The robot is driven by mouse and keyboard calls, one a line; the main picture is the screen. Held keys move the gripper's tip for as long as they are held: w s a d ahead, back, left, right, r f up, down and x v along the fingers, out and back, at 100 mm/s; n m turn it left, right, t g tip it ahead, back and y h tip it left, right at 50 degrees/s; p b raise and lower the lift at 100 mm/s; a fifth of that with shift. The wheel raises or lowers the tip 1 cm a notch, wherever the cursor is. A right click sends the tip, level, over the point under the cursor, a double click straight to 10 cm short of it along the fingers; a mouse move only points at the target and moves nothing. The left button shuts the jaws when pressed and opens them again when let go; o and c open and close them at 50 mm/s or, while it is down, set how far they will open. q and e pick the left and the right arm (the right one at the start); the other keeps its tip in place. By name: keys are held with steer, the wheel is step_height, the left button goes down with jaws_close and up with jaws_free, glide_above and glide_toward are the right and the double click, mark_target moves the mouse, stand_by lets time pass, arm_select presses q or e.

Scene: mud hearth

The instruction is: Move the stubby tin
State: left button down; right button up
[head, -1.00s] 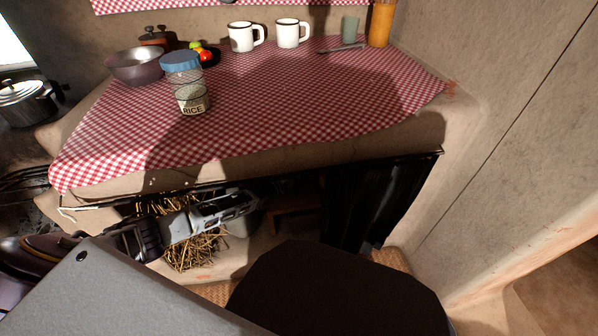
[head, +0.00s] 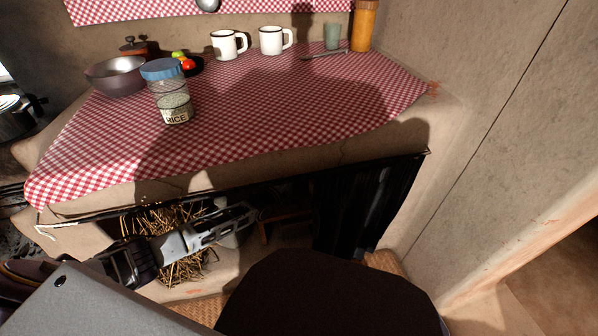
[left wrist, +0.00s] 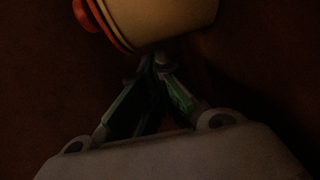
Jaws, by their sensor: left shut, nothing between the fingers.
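In the left wrist view a cream round container (left wrist: 165,18) with a red rim and a red knob or handle part lies just beyond my fingertips. It may be the stubby tin, but only part shows and I cannot tell for sure. My left gripper (left wrist: 155,62) is shut and empty, its tips close to the container; I cannot tell whether they touch. In the head view my left gripper (head: 245,214) reaches low in front of the dark space under the counter. The container is not clearly seen there. My right gripper is not in view.
Above is a counter with a red checked cloth (head: 260,115). On it stand a rice jar (head: 170,92), a bowl (head: 115,75), white mugs (head: 228,45) and a green cup (head: 332,36). Straw (head: 185,262) lies under the counter near my gripper. A dark curtain (head: 350,205) hangs right.

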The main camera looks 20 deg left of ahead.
arm_select(q)
steer(key=shift+s+d, duration=0.2)
steer(key=shift+s, duration=0.05)
steer(key=shift+d, duration=0.1)
stand_by(0.3)
steer(key=shift+s+d+r+p, duration=0.1)
steer(key=shift+s+d+p, duration=0.45)
steer(key=shift+p, duration=0.05)
steer(key=shift+s+d, duration=0.25)
steer(key=shift+s, duration=0.05)
